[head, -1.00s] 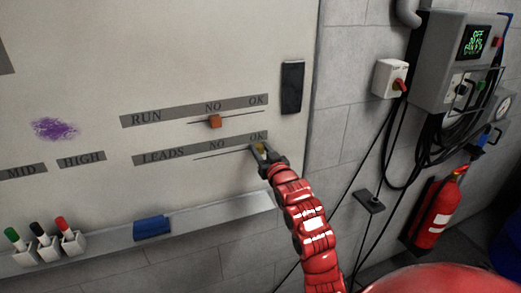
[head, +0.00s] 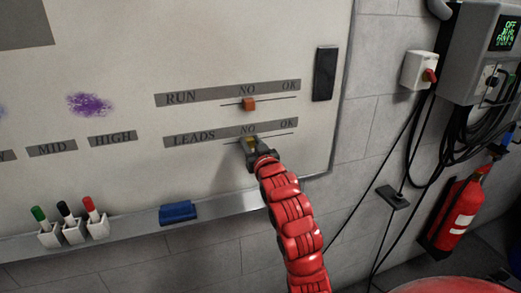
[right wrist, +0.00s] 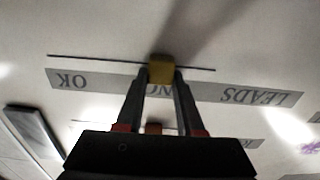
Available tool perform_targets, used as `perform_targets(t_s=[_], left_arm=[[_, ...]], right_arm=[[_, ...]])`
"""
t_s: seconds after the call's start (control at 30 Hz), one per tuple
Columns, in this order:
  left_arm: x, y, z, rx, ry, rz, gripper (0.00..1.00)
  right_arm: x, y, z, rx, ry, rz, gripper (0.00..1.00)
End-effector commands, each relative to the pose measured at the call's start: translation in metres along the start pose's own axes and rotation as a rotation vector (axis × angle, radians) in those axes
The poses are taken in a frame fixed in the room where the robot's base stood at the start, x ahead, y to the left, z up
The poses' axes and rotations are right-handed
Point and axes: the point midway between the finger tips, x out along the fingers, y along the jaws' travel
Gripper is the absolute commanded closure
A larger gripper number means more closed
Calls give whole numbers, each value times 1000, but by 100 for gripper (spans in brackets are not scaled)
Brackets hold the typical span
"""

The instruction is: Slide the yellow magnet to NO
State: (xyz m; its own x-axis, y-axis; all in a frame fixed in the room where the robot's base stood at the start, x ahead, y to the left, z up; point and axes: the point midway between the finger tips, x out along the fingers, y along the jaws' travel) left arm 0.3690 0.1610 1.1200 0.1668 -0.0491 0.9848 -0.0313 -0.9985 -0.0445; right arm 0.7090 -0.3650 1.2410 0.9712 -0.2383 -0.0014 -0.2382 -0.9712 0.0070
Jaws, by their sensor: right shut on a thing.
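The yellow magnet (head: 251,141) sits on the track line of the LEADS row on the whiteboard, just below the word NO (head: 249,129). My right gripper (head: 253,146) is shut on it, with one finger on each side. In the right wrist view the yellow magnet (right wrist: 161,69) is between the fingertips, on the line, and the label NO is partly hidden behind the fingers. The LEADS strip (head: 195,138) has OK at its right end. My left gripper is not in view.
An orange magnet (head: 249,104) sits under NO on the RUN row above. A black block (head: 325,74) is at the board's right edge. The tray below holds a blue eraser (head: 178,212) and markers (head: 66,217). A fire extinguisher (head: 458,213) hangs at right.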

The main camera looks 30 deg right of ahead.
Motion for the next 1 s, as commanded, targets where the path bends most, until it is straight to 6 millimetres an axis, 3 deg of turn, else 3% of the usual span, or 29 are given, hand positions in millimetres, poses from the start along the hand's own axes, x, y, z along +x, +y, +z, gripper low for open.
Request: perform_targets(t_s=[0.37,0.4,0.57,1.0], left_arm=[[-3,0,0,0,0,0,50],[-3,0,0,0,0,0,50],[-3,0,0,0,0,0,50],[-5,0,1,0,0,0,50]], right_arm=[[0,-8,0,4,0,-8,100],[0,-8,-1,4,0,-9,58],[0,-7,-1,4,0,-8,32],[-1,-8,0,2,2,-7,32]])
